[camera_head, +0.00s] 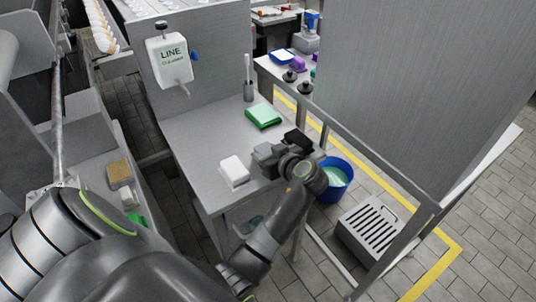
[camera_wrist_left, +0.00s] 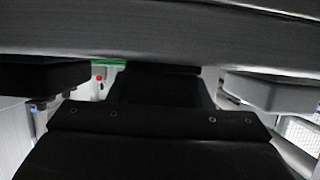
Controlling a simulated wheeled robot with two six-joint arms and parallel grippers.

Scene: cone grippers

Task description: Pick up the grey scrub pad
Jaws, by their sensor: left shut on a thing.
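My left gripper (camera_head: 281,149) is over the right front part of the grey metal table (camera_head: 190,128). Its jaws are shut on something. In the left wrist view, a wide dark grey, textured slab that looks like the grey scrub pad (camera_wrist_left: 160,34) spans the top of the picture, very close to the camera, with a finger on each side below it. In the head view I cannot clearly separate the pad from the fingers and wrist. Whether it touches the table cannot be told. My right gripper is in neither view.
A white block (camera_head: 234,168) lies left of the gripper and a green pad (camera_head: 263,115) behind it. A brush holder (camera_head: 249,92) stands at the back. A blue bucket (camera_head: 343,190) and grey slotted crate (camera_head: 371,222) are to the right, by a metal rail (camera_head: 372,158).

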